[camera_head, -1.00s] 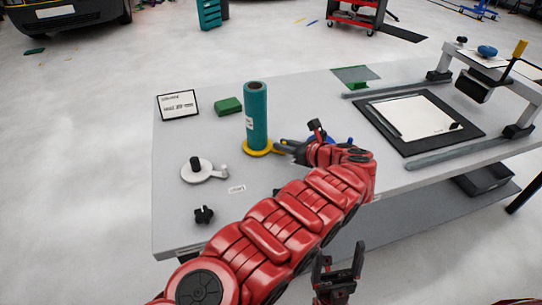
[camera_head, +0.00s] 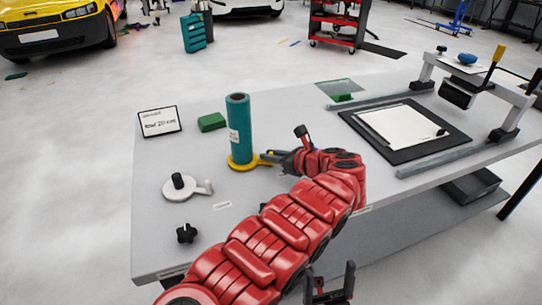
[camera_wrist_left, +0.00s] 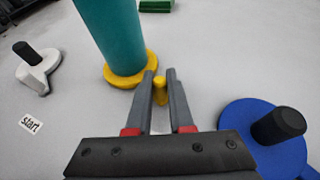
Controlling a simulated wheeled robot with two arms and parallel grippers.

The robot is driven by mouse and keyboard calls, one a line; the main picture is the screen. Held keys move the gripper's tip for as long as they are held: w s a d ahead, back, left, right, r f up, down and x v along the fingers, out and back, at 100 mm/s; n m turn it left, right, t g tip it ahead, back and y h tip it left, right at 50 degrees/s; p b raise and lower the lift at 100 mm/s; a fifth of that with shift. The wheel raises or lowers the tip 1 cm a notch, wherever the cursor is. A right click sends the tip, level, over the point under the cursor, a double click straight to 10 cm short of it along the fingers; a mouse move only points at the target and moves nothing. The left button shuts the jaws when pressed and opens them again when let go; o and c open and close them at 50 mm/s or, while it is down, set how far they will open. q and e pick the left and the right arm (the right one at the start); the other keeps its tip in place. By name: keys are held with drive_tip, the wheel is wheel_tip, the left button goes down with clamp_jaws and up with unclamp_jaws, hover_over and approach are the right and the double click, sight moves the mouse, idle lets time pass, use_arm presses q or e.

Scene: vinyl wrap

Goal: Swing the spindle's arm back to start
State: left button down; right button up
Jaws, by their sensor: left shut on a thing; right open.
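A teal roll (camera_head: 239,125) stands upright on the yellow spindle base (camera_head: 243,165). The spindle's yellow arm (camera_head: 265,160) sticks out to the right of the base, and its knob (camera_wrist_left: 160,93) shows in the left wrist view. My left gripper (camera_head: 277,158) is shut on this arm, its fingers on either side of the knob. A small "start" label (camera_head: 222,205) lies on the table in front of the base, and it also shows in the left wrist view (camera_wrist_left: 31,124). My right gripper (camera_head: 329,284) is open and empty at the table's front side.
A white spindle (camera_head: 180,187) with its own arm stands left of the label. A blue spindle (camera_wrist_left: 262,135) is right of my left gripper. A black knob (camera_head: 187,233), a sign (camera_head: 160,121), a green block (camera_head: 212,122) and a black mat (camera_head: 372,150) are on the table.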

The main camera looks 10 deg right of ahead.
use_arm(q)
drive_tip(key=c, duration=0.8)
unclamp_jaws()
drive_tip(key=shift+w, duration=0.1)
drive_tip(key=v, duration=1.7)
drive_tip(key=shift+s+r, duration=0.15)
drive_tip(key=shift+s, duration=0.1)
